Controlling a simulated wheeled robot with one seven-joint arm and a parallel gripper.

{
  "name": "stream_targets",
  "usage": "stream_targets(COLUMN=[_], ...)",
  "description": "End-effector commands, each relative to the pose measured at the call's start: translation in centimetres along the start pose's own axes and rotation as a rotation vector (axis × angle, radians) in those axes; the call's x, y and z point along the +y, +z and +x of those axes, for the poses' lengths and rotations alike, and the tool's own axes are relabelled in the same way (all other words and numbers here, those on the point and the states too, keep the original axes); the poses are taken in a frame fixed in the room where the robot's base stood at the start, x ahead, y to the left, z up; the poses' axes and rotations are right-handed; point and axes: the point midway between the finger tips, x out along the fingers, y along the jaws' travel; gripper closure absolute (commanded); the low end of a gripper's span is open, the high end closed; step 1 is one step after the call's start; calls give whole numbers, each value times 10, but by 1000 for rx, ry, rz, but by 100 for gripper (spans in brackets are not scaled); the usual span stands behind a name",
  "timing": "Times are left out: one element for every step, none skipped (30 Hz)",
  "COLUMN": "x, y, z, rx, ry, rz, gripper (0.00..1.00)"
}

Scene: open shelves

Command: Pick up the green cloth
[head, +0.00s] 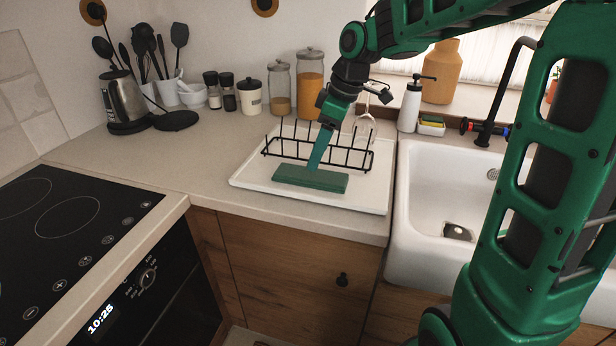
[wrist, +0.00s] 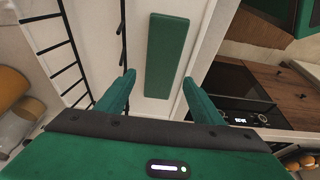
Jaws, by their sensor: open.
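The green cloth (head: 310,179) is a flat, dark green folded block. It lies on the front part of the white drying tray (head: 262,187), in front of the black rack. In the wrist view the cloth (wrist: 167,55) runs lengthwise away from me, ahead of the gap between my fingers. My gripper (wrist: 157,83) is open and empty, with one finger on each side of the cloth's line. In the head view my gripper (head: 318,160) points down just behind and above the cloth; I cannot tell whether it touches it.
The black wire rack (head: 355,160) stands on the tray close to my gripper, with a wine glass (head: 366,125) at its back. Jars (head: 309,85) stand behind. A white sink (head: 440,190) is at right, a black cooktop (head: 60,225) at left. The counter left of the tray is clear.

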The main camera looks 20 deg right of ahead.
Motion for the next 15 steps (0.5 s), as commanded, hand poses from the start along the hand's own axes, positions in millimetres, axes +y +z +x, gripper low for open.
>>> stream_targets(x=[0,-1,-1,-1,-1,-1,-1,-1,-1,-1,-2,-2,-2,-2,-2], y=[0,0,0,0,0,0,0,0,0,0,0,0,0,0,0], z=[5,7,9,10,12,14,17,20,26,30,35,41,45,49,53], rx=[0,0,-1,-1,-1,-1,-1,-2,-2,-2,-2,-3,-2,-2,-2], ry=[-1,-1,-1,-1,-1,-1,-1,-1,-3,-2,-2,-3,-2,-3,-3], rz=[0,0,0,0,1,1,1,1,1,1,1,2,2,2,2], gripper=[39,39,39,39,39,39,39,39,39,39,39,39,39,39,39])
